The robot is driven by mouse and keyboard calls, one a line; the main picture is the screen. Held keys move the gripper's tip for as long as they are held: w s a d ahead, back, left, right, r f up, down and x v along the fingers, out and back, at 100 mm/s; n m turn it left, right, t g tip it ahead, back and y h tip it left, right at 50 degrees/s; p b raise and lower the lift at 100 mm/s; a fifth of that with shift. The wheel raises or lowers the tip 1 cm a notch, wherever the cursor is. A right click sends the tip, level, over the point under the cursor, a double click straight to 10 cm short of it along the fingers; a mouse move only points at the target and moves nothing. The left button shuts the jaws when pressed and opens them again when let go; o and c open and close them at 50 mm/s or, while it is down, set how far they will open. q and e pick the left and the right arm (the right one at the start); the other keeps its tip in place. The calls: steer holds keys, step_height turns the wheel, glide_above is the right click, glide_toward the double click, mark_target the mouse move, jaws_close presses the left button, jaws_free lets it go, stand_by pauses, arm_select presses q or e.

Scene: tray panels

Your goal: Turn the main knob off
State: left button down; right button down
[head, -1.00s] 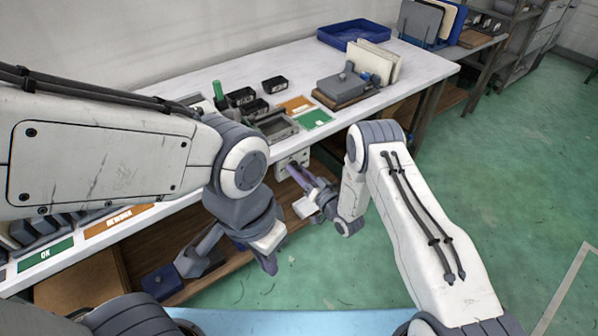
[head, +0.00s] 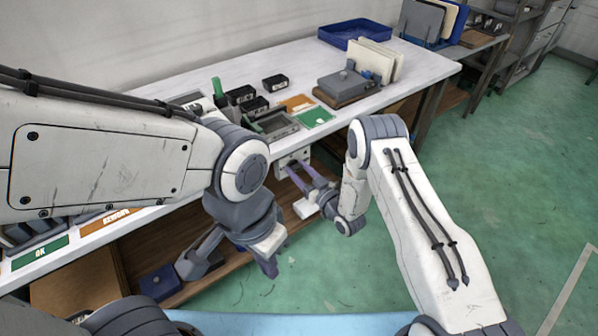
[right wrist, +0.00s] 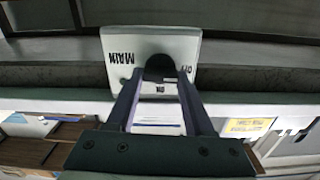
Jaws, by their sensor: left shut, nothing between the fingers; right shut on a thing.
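The white MAIN panel (head: 283,168) hangs under the front edge of the bench. My right gripper (right wrist: 160,80) is shut on the knob, one finger on each side. In the head view my right gripper (head: 298,174) reaches the panel from below right; the knob is hard to make out there. My left gripper (head: 270,266) is shut and empty, lower and to the left, clear of the panel.
A wooden lower shelf (head: 215,275) runs beneath. Green floor (head: 510,150) is open to the right.

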steer(key=shift+n, duration=0.5)
steer(key=shift+c, duration=1.4)
jaws_free()
steer(key=v, duration=1)
steer(key=shift+s+d, duration=0.15)
steer(key=shift+s, duration=0.05)
